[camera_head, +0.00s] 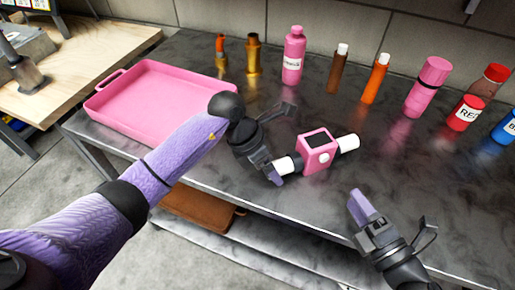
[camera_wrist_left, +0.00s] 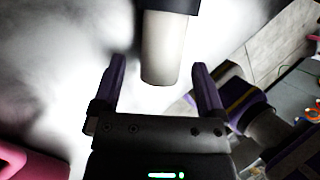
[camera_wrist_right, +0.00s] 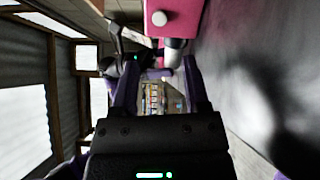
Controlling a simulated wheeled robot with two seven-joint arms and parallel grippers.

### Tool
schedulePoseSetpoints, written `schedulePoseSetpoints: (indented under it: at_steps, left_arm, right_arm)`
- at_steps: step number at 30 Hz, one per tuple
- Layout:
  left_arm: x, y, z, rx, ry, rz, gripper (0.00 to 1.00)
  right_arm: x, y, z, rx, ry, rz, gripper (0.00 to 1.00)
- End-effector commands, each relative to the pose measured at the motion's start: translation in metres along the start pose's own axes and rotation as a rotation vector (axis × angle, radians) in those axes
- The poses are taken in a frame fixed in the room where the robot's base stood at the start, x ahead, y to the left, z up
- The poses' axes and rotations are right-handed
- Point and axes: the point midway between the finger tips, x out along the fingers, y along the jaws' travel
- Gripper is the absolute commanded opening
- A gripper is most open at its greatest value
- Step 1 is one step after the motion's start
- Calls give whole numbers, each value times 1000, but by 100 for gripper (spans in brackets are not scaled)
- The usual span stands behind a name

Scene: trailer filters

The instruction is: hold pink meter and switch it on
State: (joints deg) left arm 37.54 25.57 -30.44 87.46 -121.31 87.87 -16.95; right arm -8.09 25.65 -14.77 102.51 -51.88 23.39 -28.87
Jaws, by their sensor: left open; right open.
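The pink meter (camera_head: 318,158) has a dark screen, a round white button (camera_head: 324,157) and a white cylinder at each side. It is near the table's front edge; whether it touches the table is unclear. My left gripper (camera_head: 275,173) is open at its left white cylinder (camera_head: 285,165). In the left wrist view this cylinder (camera_wrist_left: 162,50) points in between the open fingers (camera_wrist_left: 160,75). My right gripper (camera_head: 360,205) is open and empty, in front of the table edge, below and right of the meter. The right wrist view shows the meter (camera_wrist_right: 182,15) and button (camera_wrist_right: 159,18) beyond the fingers (camera_wrist_right: 158,68).
A pink tray (camera_head: 155,98) lies on the left of the metal table.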

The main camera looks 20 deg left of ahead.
Motion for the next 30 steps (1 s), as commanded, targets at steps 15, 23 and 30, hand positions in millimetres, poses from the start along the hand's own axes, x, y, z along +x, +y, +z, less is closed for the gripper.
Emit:
schedulePoseSetpoints:
  at_steps: [15, 23, 30]
  left_arm:
    - [9, 0, 0, 0, 0, 0, 56]
    - [9, 0, 0, 0, 0, 1, 1]
    - [9, 0, 0, -1, 0, 1, 0]
  right_arm:
    - [0, 0, 0, 0, 0, 0, 59]
    - [0, 0, 0, 0, 0, 0, 59]
    - [0, 0, 0, 0, 0, 0, 33]
